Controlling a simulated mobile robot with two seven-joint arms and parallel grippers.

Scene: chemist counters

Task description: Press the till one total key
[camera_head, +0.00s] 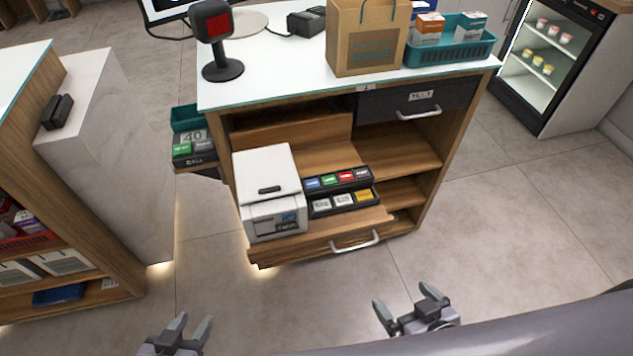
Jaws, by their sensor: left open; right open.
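A key panel (340,190) sits on a low wooden shelf in the counter, beside a white printer (268,190). Its back row has blue, green, red and dark keys; its front row has pale keys and a yellow key (364,195). The key lettering is too small to read, so I cannot tell which is the total key. A dark drawer (450,96) above right bears a label that seems to read till 1. My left gripper (194,321) is open and empty at the bottom left. My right gripper (403,297) is open and empty, nearer than the panel and apart from it.
The white counter top (285,75) carries a scanner (219,40), a paper bag (366,40) and a teal basket (450,52). A call unit (193,150) juts out at the left side. A handled wooden front (330,243) lies below the panel. The floor before it is clear.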

